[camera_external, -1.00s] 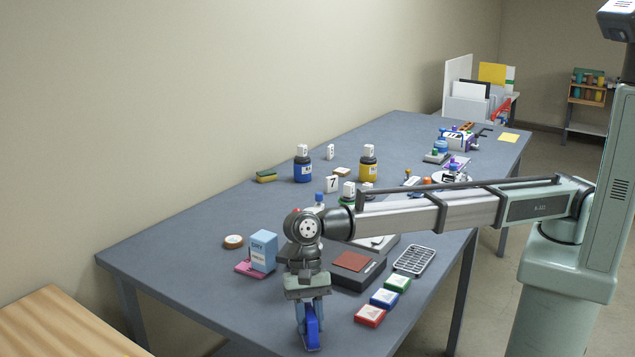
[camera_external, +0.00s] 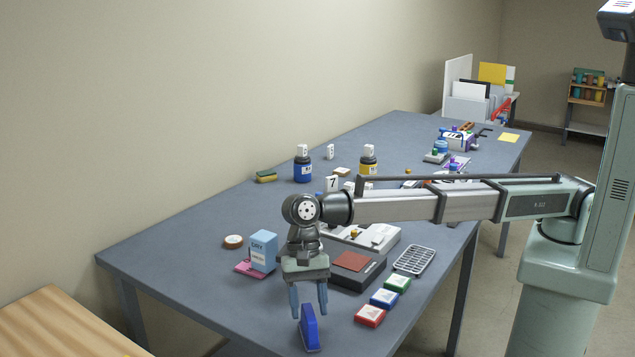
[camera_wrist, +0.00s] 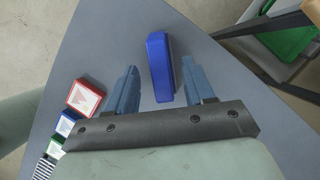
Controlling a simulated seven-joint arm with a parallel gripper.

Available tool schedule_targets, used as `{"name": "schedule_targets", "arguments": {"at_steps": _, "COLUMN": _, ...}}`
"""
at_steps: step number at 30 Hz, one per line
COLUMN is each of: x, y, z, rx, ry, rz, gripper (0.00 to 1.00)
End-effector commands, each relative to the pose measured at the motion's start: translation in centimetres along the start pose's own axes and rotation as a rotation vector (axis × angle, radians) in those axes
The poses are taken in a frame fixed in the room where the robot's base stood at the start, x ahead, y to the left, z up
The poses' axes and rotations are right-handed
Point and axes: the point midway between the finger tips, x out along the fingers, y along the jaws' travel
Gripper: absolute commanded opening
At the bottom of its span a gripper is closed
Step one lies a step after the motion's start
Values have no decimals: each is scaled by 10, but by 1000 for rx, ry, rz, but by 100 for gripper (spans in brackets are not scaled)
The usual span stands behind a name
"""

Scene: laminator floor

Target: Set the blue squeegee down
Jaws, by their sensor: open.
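In the wrist view the squeegee (camera_wrist: 159,66) lies lengthwise between and just beyond the open fingertips of my gripper (camera_wrist: 161,72), apart from both fingers.
Red, blue and green boxes (camera_external: 370,316) lie in a row to the right of the squeegee. A dark device with a brown pad (camera_external: 351,262) is behind it. A light-blue carton (camera_external: 263,250) stands to the left. The table edge is near the squeegee.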

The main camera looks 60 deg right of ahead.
Motion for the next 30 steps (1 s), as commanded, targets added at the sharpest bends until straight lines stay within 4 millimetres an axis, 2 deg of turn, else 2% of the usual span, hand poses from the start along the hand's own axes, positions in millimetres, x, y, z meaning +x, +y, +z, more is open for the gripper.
{"name": "schedule_targets", "arguments": {"at_steps": 1, "x": -11, "y": 0, "z": 0, "rx": 1, "ry": 0, "rz": -1, "gripper": 53}}
{"name": "schedule_targets", "arguments": {"at_steps": 6, "x": -43, "y": -1, "z": 0, "rx": 1, "ry": 0, "rz": -1, "gripper": 53}}
{"name": "schedule_targets", "arguments": {"at_steps": 13, "x": -72, "y": 0, "z": 0, "rx": 0, "ry": 0, "rz": 0, "gripper": 53}}
{"name": "schedule_targets", "arguments": {"at_steps": 19, "x": -83, "y": 0, "z": 0, "rx": 0, "ry": 0, "rz": 0, "gripper": 53}}
{"name": "schedule_targets", "arguments": {"at_steps": 30, "x": -84, "y": 0, "z": 0, "rx": 1, "ry": 0, "rz": 1, "gripper": 53}}
